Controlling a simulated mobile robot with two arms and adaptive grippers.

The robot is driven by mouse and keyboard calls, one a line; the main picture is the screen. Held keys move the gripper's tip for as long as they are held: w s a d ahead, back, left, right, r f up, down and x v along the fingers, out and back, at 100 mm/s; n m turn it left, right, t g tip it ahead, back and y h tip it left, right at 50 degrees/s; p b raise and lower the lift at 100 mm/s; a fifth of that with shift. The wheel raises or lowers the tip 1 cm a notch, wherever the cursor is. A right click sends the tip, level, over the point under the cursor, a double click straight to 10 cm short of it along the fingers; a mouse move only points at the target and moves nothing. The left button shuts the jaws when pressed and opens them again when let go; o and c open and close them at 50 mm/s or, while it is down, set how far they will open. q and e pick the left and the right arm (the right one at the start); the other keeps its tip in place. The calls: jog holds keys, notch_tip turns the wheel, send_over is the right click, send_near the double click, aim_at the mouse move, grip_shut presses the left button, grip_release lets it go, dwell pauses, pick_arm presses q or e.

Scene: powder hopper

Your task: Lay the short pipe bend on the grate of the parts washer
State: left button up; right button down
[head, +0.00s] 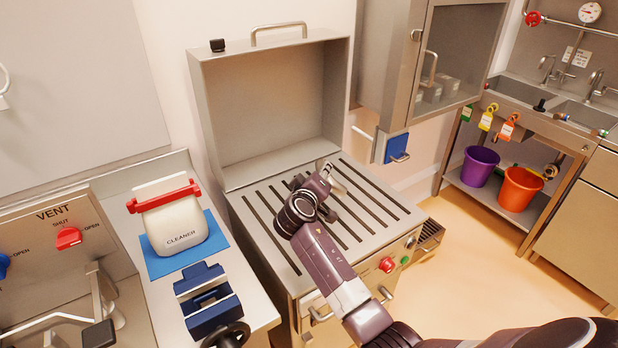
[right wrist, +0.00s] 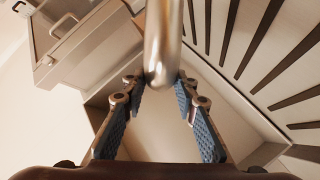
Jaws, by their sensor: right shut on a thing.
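The parts washer (head: 285,180) stands in the middle of the head view with its lid up. Its slotted grate (head: 375,212) lies bare around my arm; the slots also show at the right of the right wrist view (right wrist: 235,40). My right gripper (head: 324,192) is over the grate. It is shut on the short pipe bend (right wrist: 162,45), a shiny metal tube between the blue finger pads. In the head view the bend (head: 334,176) is mostly hidden by the gripper. I cannot tell whether it touches the grate. My left gripper is not in view.
A cabinet with a glass door (head: 450,60) hangs right of the lid. Purple (head: 480,165) and orange (head: 519,188) buckets sit under the sink.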

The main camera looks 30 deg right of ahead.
jog(key=shift+d, duration=0.2)
jog(key=shift+s+f, duration=0.1)
jog(key=shift+s+f+b, duration=0.1)
jog(key=shift+f+b, duration=0.35)
jog(key=shift+b, duration=0.15)
jog(key=shift+f+b, duration=0.3)
jog(key=shift+f, duration=0.1)
jog(key=shift+f+b, duration=2.15)
jog(key=shift+f, duration=0.6)
jog(key=c, duration=1.5)
grip_release()
jog(key=shift+o, duration=0.2)
